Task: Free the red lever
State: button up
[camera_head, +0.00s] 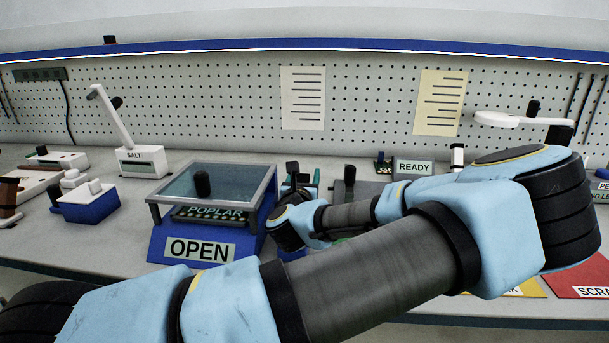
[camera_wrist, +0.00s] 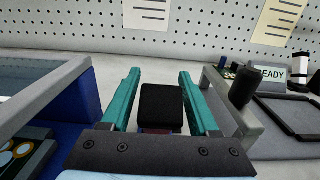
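My gripper (camera_wrist: 160,76) has two teal fingers, one on each side of a black block-shaped knob (camera_wrist: 161,105). A thin gap shows on each side of the knob, so the fingers look open around it. A small dark reddish part (camera_wrist: 158,131) shows just below the knob; whether it is the red lever I cannot tell, as my gripper's palm hides what is under it. In the head view my gripper (camera_head: 302,184) is right of a blue fixture (camera_head: 165,243) labelled OPEN, mostly hidden by my arm. The fixture's glass lid (camera_head: 225,181) lies over a POPLAR board (camera_head: 215,214).
A grey tray (camera_wrist: 220,92) with an upright black knob (camera_wrist: 243,87) stands close right of my gripper. A READY sign (camera_head: 413,167) is behind. The SALT device (camera_head: 143,162) and a blue box (camera_head: 88,206) stand left. A red SCRAP mat (camera_head: 577,276) lies right.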

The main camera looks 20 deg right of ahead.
grip_shut()
dwell(1.2)
